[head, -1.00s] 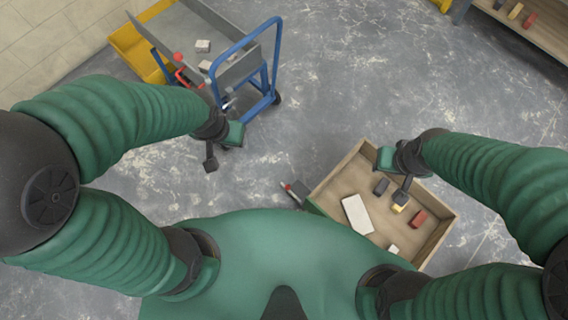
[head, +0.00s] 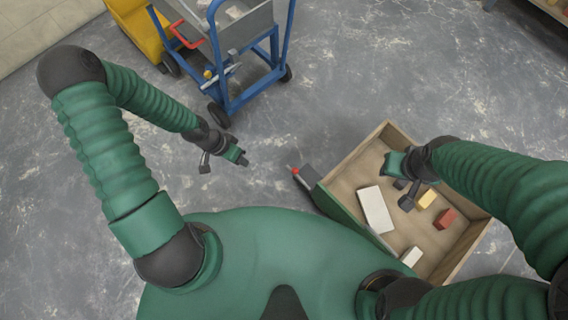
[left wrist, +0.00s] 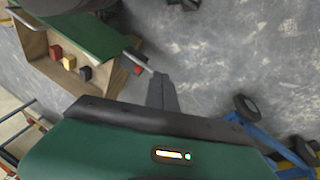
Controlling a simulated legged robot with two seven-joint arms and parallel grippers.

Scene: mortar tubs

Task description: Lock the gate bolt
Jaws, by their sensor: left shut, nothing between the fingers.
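The cart has a blue frame (head: 228,107) and a grey tub (head: 247,32), and stands at the upper left in the head view. A silver rod (head: 226,76), which looks like the gate bolt, lies across its near side with a small yellow piece beside it. A bent red handle (head: 186,36) sits on the near left of the tub. Whether the bolt is engaged is too small to tell. My left gripper (head: 243,160) is shut and empty, apart from the cart on its near side. Its fingers (left wrist: 161,92) also show in the left wrist view. My right gripper (head: 404,192) is over a wooden crate; its finger opening is unclear.
The wooden crate (head: 372,140) holds a white block (head: 375,209), a yellow block (head: 427,199) and a red block (head: 446,218). A black wheel (head: 218,115) faces my left gripper. The floor between the cart and crate is clear.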

